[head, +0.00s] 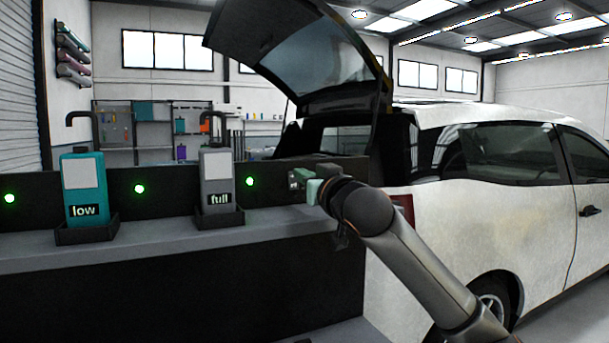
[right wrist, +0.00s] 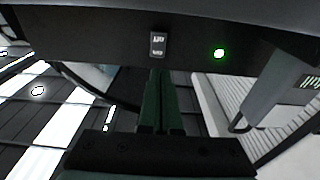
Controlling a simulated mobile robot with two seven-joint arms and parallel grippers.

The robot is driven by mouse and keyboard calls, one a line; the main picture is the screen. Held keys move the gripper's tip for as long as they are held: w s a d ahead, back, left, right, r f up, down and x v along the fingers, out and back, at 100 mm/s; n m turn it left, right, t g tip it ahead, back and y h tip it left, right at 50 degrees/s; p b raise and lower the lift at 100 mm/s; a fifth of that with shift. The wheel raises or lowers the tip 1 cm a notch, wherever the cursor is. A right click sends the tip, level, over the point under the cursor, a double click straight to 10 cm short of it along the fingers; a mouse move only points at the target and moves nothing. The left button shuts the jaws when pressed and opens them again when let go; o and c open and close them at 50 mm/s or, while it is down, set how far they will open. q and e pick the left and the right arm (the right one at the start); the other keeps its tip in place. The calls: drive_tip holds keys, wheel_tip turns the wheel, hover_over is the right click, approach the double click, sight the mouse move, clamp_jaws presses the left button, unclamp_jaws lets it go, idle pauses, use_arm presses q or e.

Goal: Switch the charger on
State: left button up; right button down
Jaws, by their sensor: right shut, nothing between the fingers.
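The charger (head: 165,202) is a long dark unit with a raised back panel, holding two bottle-shaped battery packs in docks. A small grey rocker switch (right wrist: 158,44) with upside-down lettering is on its dark panel in the right wrist view. I cannot tell which way the switch is set. My right gripper (head: 306,185) is at the right end of the panel. In the right wrist view its green fingers (right wrist: 160,74) are shut, empty, and point at the switch, just below it in the picture. Whether they touch it is unclear. My left gripper is not in view.
A teal pack marked "low" (head: 86,190) and a grey pack marked "full" (head: 217,184) stand in their docks. Green lights (head: 249,181) glow along the panel. A white car (head: 480,185) with its tailgate raised stands at the right. The front ledge is clear.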

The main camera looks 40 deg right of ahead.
drive_tip(key=s, duration=0.1)
drive_tip(key=s+a, duration=0.1)
drive_tip(key=s, duration=0.2)
drive_tip(key=shift+a+r+b, duration=0.15)
drive_tip(key=shift+r+b, duration=0.2)
drive_tip(key=shift+b, duration=0.05)
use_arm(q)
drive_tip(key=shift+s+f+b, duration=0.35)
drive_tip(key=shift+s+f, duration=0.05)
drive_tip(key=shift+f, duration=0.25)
use_arm(e)
drive_tip(key=v, duration=0.6)
drive_tip(key=shift+r, duration=0.75)
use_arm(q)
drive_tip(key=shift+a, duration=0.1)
